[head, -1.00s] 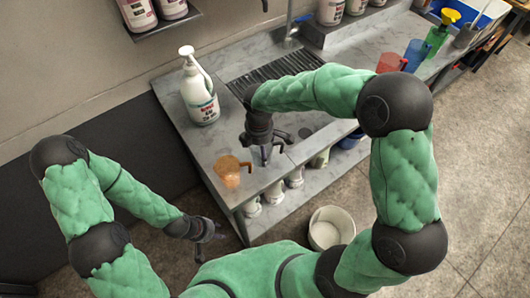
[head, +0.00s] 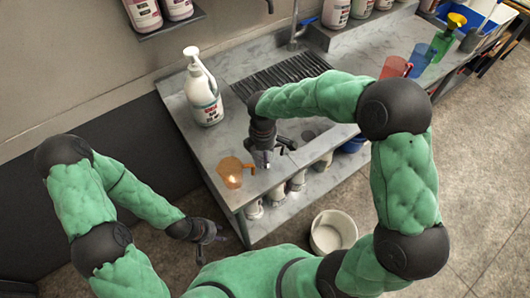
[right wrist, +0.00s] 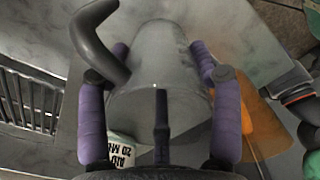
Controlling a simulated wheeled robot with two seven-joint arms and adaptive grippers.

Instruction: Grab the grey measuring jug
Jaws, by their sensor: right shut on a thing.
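The grey measuring jug (right wrist: 165,65) fills the middle of the right wrist view, its curved grey handle (right wrist: 92,35) at the upper left. The purple-padded fingers of my right gripper (right wrist: 160,115) lie along both sides of the jug, shut on it. In the head view my right gripper (head: 265,158) is low over the near end of the grey counter (head: 195,135) and mostly hides the jug. I cannot tell whether the jug still touches the counter. My left gripper (head: 210,238) hangs empty in front of the counter, its fingers apart.
An orange jug (head: 230,174) stands close left of my right gripper. A white pump bottle (head: 204,98) stands behind it on the counter. Red (head: 395,68) and blue (head: 420,58) jugs stand farther right. A white bucket (head: 333,231) is on the floor.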

